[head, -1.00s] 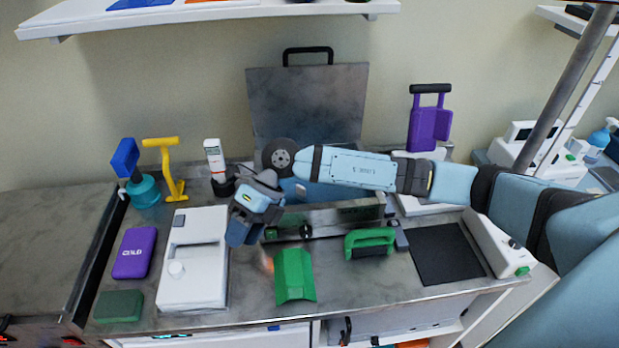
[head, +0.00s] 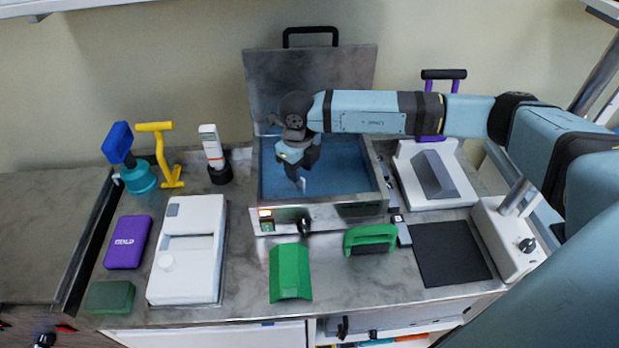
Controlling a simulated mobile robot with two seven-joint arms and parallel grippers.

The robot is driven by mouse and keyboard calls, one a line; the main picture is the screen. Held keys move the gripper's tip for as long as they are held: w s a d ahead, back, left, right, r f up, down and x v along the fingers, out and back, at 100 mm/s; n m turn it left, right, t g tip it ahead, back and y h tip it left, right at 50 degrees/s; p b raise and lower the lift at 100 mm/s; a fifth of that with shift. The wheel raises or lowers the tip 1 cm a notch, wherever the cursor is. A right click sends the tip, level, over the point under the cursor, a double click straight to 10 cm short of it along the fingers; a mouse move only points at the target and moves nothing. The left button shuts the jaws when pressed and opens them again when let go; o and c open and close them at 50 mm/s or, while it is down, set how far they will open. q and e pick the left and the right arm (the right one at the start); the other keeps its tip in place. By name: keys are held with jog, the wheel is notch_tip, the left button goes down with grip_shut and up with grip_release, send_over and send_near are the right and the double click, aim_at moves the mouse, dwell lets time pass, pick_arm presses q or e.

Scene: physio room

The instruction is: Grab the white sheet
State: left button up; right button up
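My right gripper (head: 300,178) points down over the open metal bath (head: 262,222), which has a blue inside and a raised lid (head: 300,75). Its fingertips are over the blue area, left of the bath's middle. A small pale patch shows at the fingertips; I cannot tell whether it is part of a white sheet or of the gripper. The fingers are too small and dark to tell whether they are open or shut. No white sheet can be made out clearly. My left gripper is not in view.
A white device (head: 187,255), a purple box (head: 128,242) and a green block (head: 110,297) are on the left. A green angled piece (head: 290,272), a green-handled tool (head: 371,238) and a black mat (head: 448,254) lie in front. A white stand (head: 435,175) is right of the bath.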

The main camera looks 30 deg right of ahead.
aim_at(300, 190)
jog(key=shift+f+p, duration=0.65)
jog(key=shift+f, duration=2.15)
grip_shut()
